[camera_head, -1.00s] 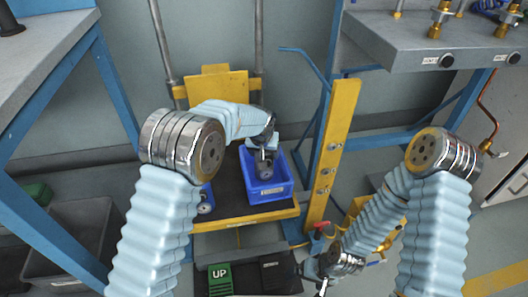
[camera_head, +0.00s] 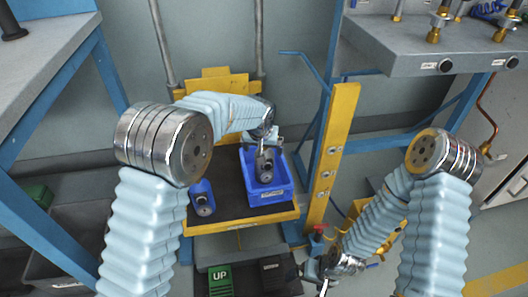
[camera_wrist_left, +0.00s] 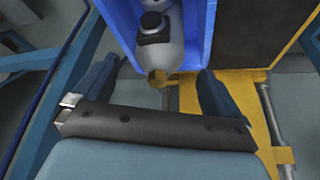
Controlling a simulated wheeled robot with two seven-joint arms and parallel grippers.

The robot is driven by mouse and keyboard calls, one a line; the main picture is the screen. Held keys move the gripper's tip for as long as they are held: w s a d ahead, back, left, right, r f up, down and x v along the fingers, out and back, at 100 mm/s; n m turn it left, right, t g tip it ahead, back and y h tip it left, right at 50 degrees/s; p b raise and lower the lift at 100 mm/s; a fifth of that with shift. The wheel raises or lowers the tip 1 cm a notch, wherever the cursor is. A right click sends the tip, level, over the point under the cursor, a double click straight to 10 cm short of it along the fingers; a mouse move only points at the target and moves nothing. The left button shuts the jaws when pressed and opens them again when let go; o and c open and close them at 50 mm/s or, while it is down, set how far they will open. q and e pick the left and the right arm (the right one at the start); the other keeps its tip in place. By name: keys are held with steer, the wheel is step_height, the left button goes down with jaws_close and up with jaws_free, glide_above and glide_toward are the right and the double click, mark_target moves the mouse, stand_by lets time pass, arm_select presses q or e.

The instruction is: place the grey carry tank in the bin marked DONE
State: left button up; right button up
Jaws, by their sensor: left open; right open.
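The grey carry tank (camera_head: 264,171) stands in the blue bin (camera_head: 270,195) on the yellow lift platform. The bin has a small front label that is too small to read. In the left wrist view the tank (camera_wrist_left: 165,45) shows a black cap and lies close to the bin wall (camera_wrist_left: 122,20). My left gripper (camera_head: 266,148) is at the top of the tank in the head view. In the left wrist view its fingers (camera_wrist_left: 160,88) are spread, with nothing held between them. My right gripper (camera_head: 325,284) is low at the bottom right, away from the bin, and its fingers are small there.
A blue tank-like item (camera_head: 202,198) stands left of the bin on the dark platform top (camera_head: 228,185). A yellow post (camera_head: 332,155) rises right of the platform. A green UP pedal (camera_head: 220,279) is on the floor in front. Grey benches stand at both sides.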

arm_select(q)
steer(key=v, duration=0.6)
steer(key=shift+r+p, duration=0.15)
steer(key=shift+p, duration=0.15)
arm_select(e)
steer(key=shift+r, duration=0.4)
arm_select(q)
steer(key=shift+s, duration=0.15)
